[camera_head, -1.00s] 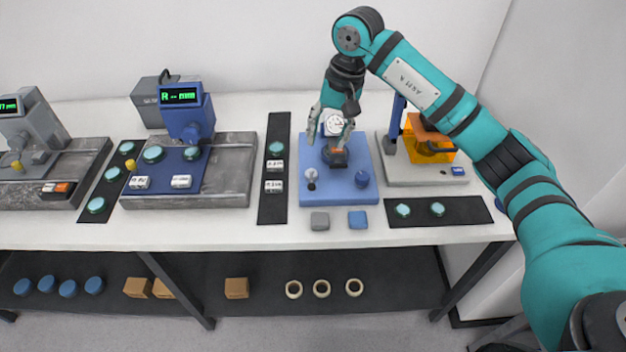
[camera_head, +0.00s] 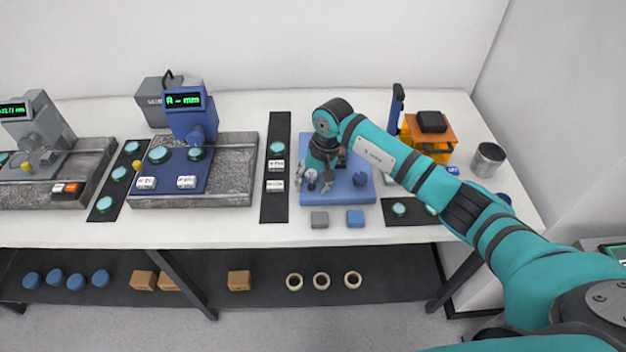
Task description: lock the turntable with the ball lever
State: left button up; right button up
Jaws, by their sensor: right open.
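The blue fixture base (camera_head: 345,194) stands on the bench right of centre. The ball lever (camera_head: 311,175), with its pale ball, is at the base's front left. My right gripper (camera_head: 313,181) is open and pointing down, its two fingers on either side of the ball lever. I cannot tell whether they touch it. The turntable is mostly hidden behind my right gripper and wrist. A blue knob (camera_head: 360,179) sits at the base's front right. My left gripper is not in view.
An orange device (camera_head: 437,133) and a metal cup (camera_head: 488,159) stand to the right.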

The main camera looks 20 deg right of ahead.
grip_shut()
dwell(0.3)
